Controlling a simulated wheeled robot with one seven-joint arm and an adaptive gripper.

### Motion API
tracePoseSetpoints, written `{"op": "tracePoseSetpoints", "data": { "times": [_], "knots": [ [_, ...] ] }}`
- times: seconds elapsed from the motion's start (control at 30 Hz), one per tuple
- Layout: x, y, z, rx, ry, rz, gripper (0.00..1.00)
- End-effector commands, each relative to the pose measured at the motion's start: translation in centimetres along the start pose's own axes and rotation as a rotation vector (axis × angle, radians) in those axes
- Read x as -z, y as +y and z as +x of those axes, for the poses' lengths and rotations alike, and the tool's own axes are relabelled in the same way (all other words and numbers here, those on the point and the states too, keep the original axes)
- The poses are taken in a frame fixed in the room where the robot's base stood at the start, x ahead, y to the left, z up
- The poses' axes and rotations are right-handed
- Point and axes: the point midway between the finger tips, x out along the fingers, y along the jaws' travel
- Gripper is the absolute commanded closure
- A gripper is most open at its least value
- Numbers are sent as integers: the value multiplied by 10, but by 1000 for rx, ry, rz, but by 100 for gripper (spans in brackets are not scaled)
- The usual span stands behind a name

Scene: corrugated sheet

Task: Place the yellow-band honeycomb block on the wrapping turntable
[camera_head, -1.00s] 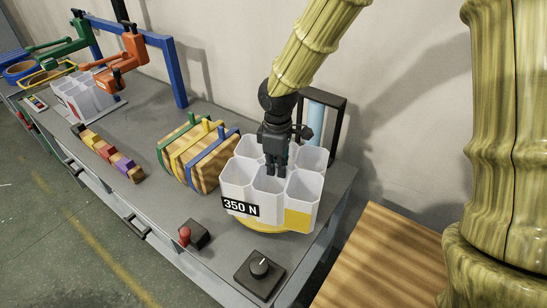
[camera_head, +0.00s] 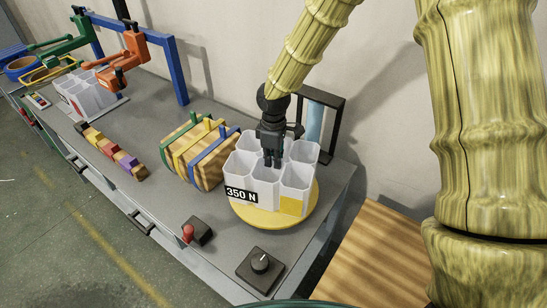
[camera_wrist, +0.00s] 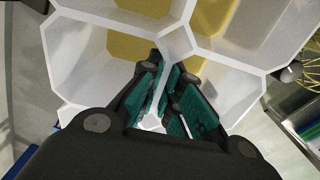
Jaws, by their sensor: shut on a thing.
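The yellow-band honeycomb block (camera_head: 266,197) is a cluster of white open-topped hexagonal cells with a "350 N" label and a yellow patch on its front. It is upright over the yellow wrapping turntable (camera_head: 268,220), whose rim shows in front and at right. The block's base looks on or very near the disc; I cannot tell if it touches. My gripper (camera_head: 271,163) points down into the block's top, shut on a cell wall. In the wrist view, teal finger pads (camera_wrist: 170,100) straddle a white wall of the block (camera_wrist: 85,52), with yellow seen inside cells.
Left of the turntable stands a wooden block with green, yellow and blue clamps (camera_head: 200,152). A red-button box (camera_head: 197,231) and a black dial box (camera_head: 260,267) lie in front. A dark frame with a light-blue roll (camera_head: 315,122) stands behind. Another honeycomb block (camera_head: 78,98) is far left.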

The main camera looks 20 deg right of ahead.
Motion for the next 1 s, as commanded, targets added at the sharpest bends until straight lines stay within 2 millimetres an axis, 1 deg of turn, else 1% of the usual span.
{"op": "tracePoseSetpoints", "data": {
  "times": [0.43, 0.5, 0.57, 0.6, 0.87, 1.0],
  "knots": [
    [1, 0, 6, -2, 2, 0, 100],
    [0, 0, 6, -1, 1, 0, 85],
    [0, 0, 6, -1, 1, 0, 74],
    [0, 0, 6, -1, 1, 0, 72],
    [0, 0, 5, -1, 1, 0, 72],
    [1, 0, 1, -1, 2, 0, 72]
  ]
}}
